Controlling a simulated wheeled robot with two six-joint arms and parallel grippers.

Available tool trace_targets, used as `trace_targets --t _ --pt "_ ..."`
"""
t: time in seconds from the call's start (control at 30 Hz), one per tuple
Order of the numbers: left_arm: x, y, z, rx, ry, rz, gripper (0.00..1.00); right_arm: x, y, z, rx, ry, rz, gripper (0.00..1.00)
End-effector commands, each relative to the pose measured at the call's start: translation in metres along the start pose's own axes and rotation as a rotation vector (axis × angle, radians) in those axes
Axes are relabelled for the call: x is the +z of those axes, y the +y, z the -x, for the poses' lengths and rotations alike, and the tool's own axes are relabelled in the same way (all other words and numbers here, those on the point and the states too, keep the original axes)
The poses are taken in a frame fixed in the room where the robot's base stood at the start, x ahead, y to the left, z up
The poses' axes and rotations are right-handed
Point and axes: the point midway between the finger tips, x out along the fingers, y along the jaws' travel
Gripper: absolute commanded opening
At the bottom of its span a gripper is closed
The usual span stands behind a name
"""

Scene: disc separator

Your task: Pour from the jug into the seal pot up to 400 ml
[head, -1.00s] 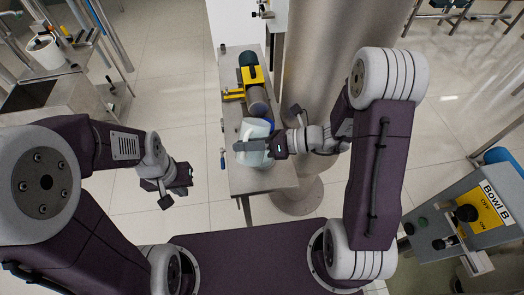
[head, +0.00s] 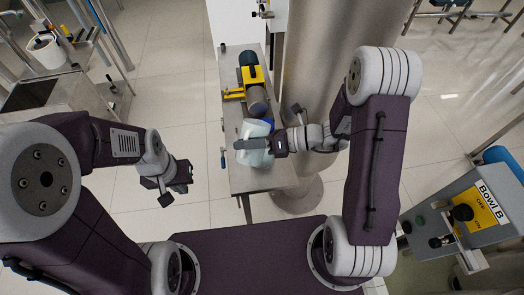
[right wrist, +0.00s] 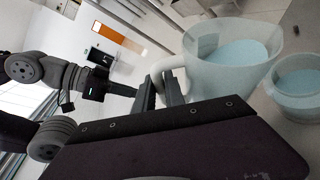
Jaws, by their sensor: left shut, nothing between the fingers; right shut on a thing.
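The jug (right wrist: 230,50) is pale, translucent and wide-mouthed, with light blue liquid inside. My right gripper (right wrist: 158,92) is shut on its handle. The seal pot (right wrist: 300,86), a smaller pale vessel also holding light blue liquid, is close to the jug at the right edge of the right wrist view, partly cut off. In the head view the jug (head: 256,128) is over the narrow bench, partly hidden by my right gripper (head: 252,144). No level marks can be read on the pot. My left gripper (head: 180,188) is shut and empty, left of the bench.
The narrow grey bench (head: 235,183) carries a dark cylindrical motor unit with a yellow bracket (head: 252,76) behind the jug. A large metal column (head: 320,60) stands right of the bench. A Bowl B control box (head: 475,210) is at the right. Floor left of the bench is clear.

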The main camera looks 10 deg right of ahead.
Motion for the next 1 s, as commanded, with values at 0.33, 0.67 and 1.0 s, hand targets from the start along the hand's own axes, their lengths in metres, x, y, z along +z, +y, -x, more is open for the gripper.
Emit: trace_targets --t 0.33,0.67,1.0 --pt "-0.001 0.000 0.007 0.000 0.000 0.000 0.00 0.003 0.000 0.001 0.015 -0.002 -0.035 0.00" --pt "-0.002 0.000 0.016 0.000 0.000 0.000 0.00 0.007 0.001 0.003 0.029 -0.002 -0.070 0.00" --pt "-0.002 0.000 0.016 0.000 0.000 0.000 0.00 0.007 0.000 0.002 0.035 -0.002 -0.082 0.00"
